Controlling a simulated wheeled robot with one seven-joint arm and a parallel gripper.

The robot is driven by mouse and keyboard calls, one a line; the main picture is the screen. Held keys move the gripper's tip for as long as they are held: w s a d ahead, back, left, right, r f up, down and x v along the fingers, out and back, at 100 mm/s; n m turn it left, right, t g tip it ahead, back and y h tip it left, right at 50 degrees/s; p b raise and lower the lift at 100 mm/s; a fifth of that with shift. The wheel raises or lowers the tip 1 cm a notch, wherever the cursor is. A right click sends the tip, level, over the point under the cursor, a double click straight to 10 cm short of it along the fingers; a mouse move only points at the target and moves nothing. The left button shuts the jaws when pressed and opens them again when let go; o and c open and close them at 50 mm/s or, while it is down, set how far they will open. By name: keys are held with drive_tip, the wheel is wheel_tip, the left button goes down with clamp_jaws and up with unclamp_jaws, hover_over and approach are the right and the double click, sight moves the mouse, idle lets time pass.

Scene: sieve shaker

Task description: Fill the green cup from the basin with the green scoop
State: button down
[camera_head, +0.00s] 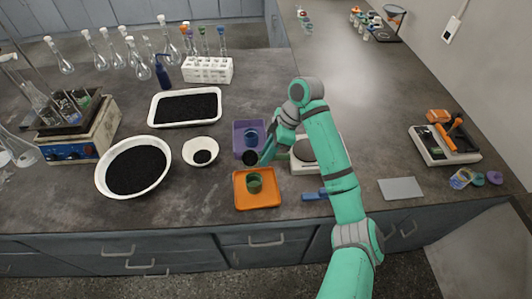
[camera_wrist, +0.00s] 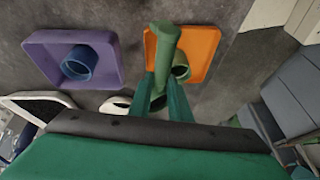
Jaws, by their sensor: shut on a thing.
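My gripper (camera_head: 266,150) is shut on the green scoop (camera_wrist: 166,50), whose handle stands between the fingers in the wrist view. In the head view, the scoop's round end looks black, just above and left of the green cup. The green cup (camera_head: 254,184) stands on an orange tray (camera_head: 240,203). It also shows in the wrist view (camera_wrist: 181,70), partly hidden behind the scoop handle; its fill level is unclear. The wide white basin (camera_head: 104,184), holding black grains (camera_head: 136,169), stands at the left, well away from my gripper.
A purple tray (camera_head: 238,128) with a blue cup (camera_head: 251,138) lies behind the orange tray. A small white bowl (camera_head: 201,143) with some black grains and a rectangular white tray (camera_head: 155,121) of black grains stand to the left. A white balance (camera_head: 302,168) is beside my arm.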

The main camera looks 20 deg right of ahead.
drive_tip(key=shift+s+a+r+n+t, duration=0.1)
drive_tip(key=shift+n+t, duration=0.2)
drive_tip(key=shift+t, duration=0.7)
drive_tip(key=shift+s+t+h, duration=0.45)
drive_tip(key=shift+t+h, duration=0.05)
drive_tip(key=shift+t, duration=0.5)
drive_tip(key=shift+s+a+f+n+t, duration=0.15)
drive_tip(key=shift+s+n+t, duration=0.4)
drive_tip(key=shift+t, duration=1.25)
drive_tip(key=shift+s+a+f+n+t, duration=0.15)
drive_tip(key=shift+s+n+t, duration=0.45)
drive_tip(key=shift+t, duration=1.2)
drive_tip(key=shift+s+a+f+n+t, duration=0.15)
drive_tip(key=shift+s+n+t, duration=0.4)
drive_tip(key=shift+t, duration=1.25)
drive_tip(key=shift+w+d+h, duration=0.1)
drive_tip(key=shift+w+h, duration=0.05)
drive_tip(key=shift+h, duration=0.25)
drive_tip(key=shift+w, duration=0.1)
drive_tip(key=shift+w+d+r+m+g, duration=0.1)
drive_tip(key=shift+w+r+m+g, duration=0.1)
drive_tip(key=shift+g, duration=0.4)
drive_tip(key=shift+w+r+m+g, duration=0.1)
drive_tip(key=shift+m+g, duration=0.1)
drive_tip(key=shift+g, duration=0.4)
drive_tip(key=shift+w+d+r+m+g, duration=0.1)
drive_tip(key=shift+r+m+g, duration=0.1)
drive_tip(key=shift+g, duration=0.4)
